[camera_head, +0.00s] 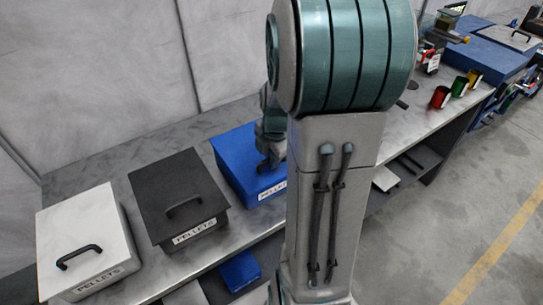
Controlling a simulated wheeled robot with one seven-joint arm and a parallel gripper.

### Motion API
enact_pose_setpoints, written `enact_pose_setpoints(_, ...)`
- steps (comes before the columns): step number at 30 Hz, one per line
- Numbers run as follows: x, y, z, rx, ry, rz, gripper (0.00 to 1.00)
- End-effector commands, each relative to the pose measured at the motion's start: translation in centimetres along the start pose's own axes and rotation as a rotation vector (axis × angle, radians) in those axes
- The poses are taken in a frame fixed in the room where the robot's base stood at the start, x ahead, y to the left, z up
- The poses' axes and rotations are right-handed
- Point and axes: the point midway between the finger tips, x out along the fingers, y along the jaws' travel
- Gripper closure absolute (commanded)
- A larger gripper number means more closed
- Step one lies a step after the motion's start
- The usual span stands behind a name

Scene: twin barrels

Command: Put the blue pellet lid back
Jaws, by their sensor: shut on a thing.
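The blue pellet bin (264,196), with a white label on its front, stands on the bench to the right of the black bin. A flat blue lid (232,147) shows over the bin's top, level or nearly so. My gripper (266,166) points down at the lid and is shut on it, apparently at its handle; the fingertips are small and the grip is unclear. My arm hides the right side of the lid and bin. Whether the lid is seated or slightly above the rim cannot be told.
A black lidded bin (178,197) and a white lidded bin (85,240) stand to the left. A blue object (240,270) lies below the bench top. Red (440,97), green and orange cups stand at the right. A wall is behind.

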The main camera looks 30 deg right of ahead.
Motion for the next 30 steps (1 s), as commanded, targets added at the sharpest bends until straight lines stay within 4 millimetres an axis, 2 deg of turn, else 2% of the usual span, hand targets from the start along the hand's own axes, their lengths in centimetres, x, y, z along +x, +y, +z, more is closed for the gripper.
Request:
enact_pose_setpoints(9, 0.4, 0.0, 0.0, 0.000, -0.001, 0.002, 1.00)
enact_pose_setpoints(10, 0.4, -0.1, 0.0, 0.000, 0.000, 0.001, 0.87)
enact_pose_setpoints(12, 0.3, 0.0, 0.0, 0.000, 0.000, 0.001, 0.68)
enact_pose_setpoints(23, -0.1, 0.0, 0.0, 0.000, 0.000, 0.001, 0.68)
enact_pose_setpoints(26, -0.9, 0.1, 0.1, 0.000, -0.003, 0.005, 0.68)
enact_pose_setpoints(30, -3.5, 0.1, 0.0, -0.001, -0.003, 0.007, 0.68)
